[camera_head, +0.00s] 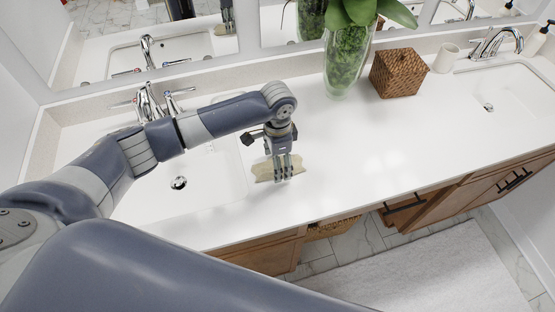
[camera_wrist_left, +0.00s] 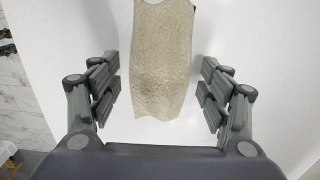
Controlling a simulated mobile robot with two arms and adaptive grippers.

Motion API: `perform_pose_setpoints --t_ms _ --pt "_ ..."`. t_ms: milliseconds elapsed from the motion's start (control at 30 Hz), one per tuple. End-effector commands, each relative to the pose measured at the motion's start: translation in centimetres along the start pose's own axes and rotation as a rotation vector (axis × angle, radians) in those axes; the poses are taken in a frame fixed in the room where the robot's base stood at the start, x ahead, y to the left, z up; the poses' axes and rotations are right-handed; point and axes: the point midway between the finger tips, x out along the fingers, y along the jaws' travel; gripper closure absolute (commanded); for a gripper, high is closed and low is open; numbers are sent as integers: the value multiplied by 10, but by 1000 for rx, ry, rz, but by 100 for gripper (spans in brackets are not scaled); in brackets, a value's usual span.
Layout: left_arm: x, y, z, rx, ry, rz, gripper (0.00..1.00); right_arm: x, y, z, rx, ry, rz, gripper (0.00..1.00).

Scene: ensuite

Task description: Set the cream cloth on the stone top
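The cream cloth (camera_head: 265,172) lies on the white stone top (camera_head: 330,170), to the right of the left sink and close to the front edge. My left gripper (camera_head: 280,172) is directly above the cloth, pointing down. In the left wrist view the cloth (camera_wrist_left: 160,65) is a long, textured strip between the fingers of my left gripper (camera_wrist_left: 160,98). The fingers are spread, with a gap of white surface on each side of the cloth. The near end of the cloth is visible; its far end runs out at the top of that view. My right gripper is not in view.
The left sink (camera_head: 200,190) has a chrome faucet (camera_head: 150,103). A glass vase with a plant (camera_head: 345,60), a woven box (camera_head: 397,73) and a white cup (camera_head: 446,58) stand at the back. The right sink (camera_head: 510,90) is farther right. The middle of the top is clear.

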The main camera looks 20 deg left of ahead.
Motion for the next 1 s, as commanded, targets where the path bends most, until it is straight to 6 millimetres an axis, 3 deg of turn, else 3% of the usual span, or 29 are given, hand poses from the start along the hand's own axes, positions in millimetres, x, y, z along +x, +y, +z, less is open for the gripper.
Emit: perform_pose_setpoints --t_ms 267,700,1000 --pt "-8 -1 0 0 2 -1 29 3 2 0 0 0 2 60" --pt "-95 -1 -1 0 3 -3 29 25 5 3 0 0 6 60" --pt "-122 0 0 -1 1 1 29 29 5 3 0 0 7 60"
